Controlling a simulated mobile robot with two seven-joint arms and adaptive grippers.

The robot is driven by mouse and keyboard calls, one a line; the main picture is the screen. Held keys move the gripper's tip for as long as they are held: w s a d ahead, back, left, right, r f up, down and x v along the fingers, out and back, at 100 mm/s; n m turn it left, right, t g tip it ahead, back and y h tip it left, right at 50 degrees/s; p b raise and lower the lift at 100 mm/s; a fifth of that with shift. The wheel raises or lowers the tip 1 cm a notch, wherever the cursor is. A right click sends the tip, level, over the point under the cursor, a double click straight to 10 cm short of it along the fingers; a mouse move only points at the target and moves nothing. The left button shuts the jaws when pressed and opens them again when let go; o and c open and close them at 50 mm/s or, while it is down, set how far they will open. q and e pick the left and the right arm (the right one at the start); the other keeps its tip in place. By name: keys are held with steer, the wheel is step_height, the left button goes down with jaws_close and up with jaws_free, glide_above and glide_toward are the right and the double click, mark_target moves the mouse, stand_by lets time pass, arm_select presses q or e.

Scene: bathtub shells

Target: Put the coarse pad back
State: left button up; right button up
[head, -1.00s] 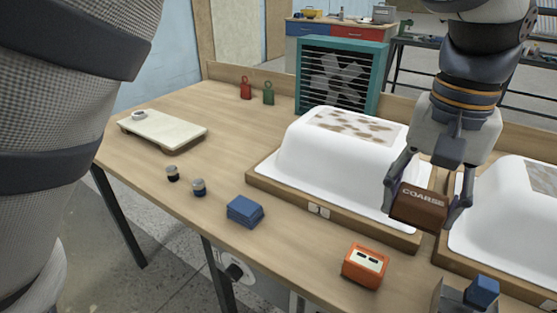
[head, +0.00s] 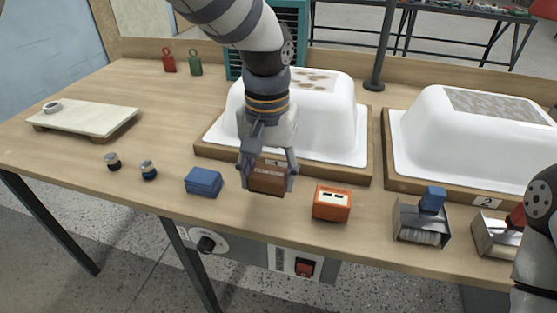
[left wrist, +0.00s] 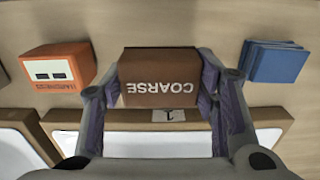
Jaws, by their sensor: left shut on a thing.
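The coarse pad is a brown block (head: 268,180) with "COARSE" printed on it. My left gripper (head: 267,176) is shut on it, with a finger at each side. In the head view the pad is in front of the left tub's wooden frame, between the blue stack and the orange box; I cannot tell whether it touches the table. In the left wrist view the pad (left wrist: 160,75) sits between the fingertips, its lettering upside down. My right gripper is not in view; part of my right arm shows at the right edge.
An orange box (head: 332,203) stands right of the pad, a blue stack (head: 203,182) left of it. Two white tub shells (head: 345,130) (head: 430,130) sit in wooden frames behind. Metal holders (head: 421,225) stand at the front right.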

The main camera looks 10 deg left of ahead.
mark_target(264, 201)
arm_select(q)
steer(key=shift+w+a+f, duration=0.15)
steer(key=shift+a+f, duration=0.15)
steer(key=shift+f, duration=0.1)
steer(key=shift+w+a+f, duration=0.1)
steer(key=shift+a+f, duration=0.1)
steer(key=shift+f, duration=0.8)
steer(key=shift+w+a+f, duration=0.1)
steer(key=shift+a+f, duration=0.05)
steer(key=shift+f, duration=0.8)
steer(key=shift+s, duration=0.1)
steer(key=shift+f, duration=0.1)
steer(key=o, duration=1.2)
step_height(264, 201, up, 12)
steer(key=shift+r, duration=0.15)
